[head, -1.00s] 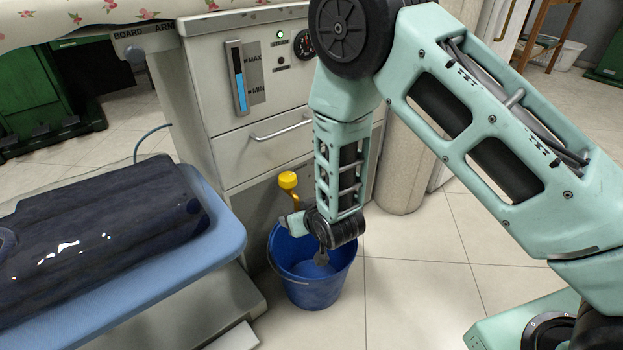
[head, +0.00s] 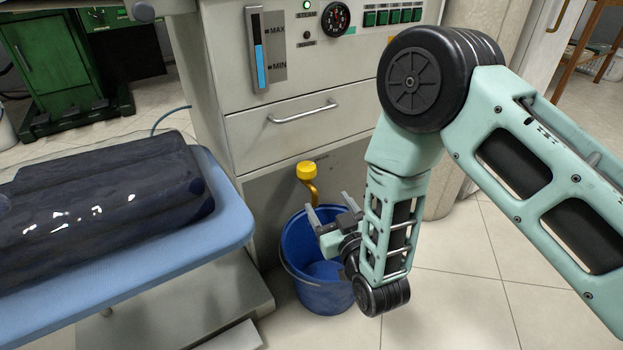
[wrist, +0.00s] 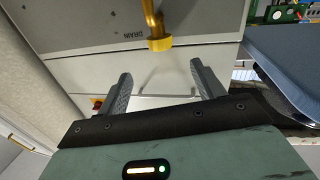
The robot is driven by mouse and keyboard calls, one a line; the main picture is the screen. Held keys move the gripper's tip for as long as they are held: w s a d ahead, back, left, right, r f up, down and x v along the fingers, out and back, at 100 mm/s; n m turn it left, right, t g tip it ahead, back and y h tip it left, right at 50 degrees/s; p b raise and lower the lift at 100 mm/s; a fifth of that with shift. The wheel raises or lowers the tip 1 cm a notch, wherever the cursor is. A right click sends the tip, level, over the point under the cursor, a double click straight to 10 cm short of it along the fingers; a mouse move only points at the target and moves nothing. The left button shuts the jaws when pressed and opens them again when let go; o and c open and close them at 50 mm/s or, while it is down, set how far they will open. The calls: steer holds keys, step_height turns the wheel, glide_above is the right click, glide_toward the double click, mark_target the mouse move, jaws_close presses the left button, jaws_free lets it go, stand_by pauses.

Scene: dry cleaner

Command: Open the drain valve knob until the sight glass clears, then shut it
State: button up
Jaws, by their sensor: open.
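The yellow drain valve knob (head: 307,171) tops a curved brass pipe at the front of the white cabinet. The sight glass (head: 258,50) on the cabinet shows blue liquid between the MAX and MIN marks. My gripper (head: 329,207) is open and empty, just below and to the right of the knob in the head view, over the bucket. In the wrist view the picture is upside down; the knob (wrist: 160,44) lies ahead, roughly centred between the open fingers (wrist: 161,72) but beyond their tips, not touching. The word DRAIN shows beside the pipe.
A blue bucket (head: 318,292) stands on the floor under the pipe. A padded blue board (head: 225,225) with a dark folded garment (head: 110,190) is at the left. A drawer with a handle (head: 304,112) is above the knob.

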mark_target(310, 175)
steer(key=b+x, duration=0.4)
steer(key=x, duration=0.7)
steer(key=shift+w+f, duration=0.1)
steer(key=shift+f, duration=0.05)
steer(key=shift+w+a, duration=0.25)
steer(key=shift+w, duration=0.35)
steer(key=c, duration=1)
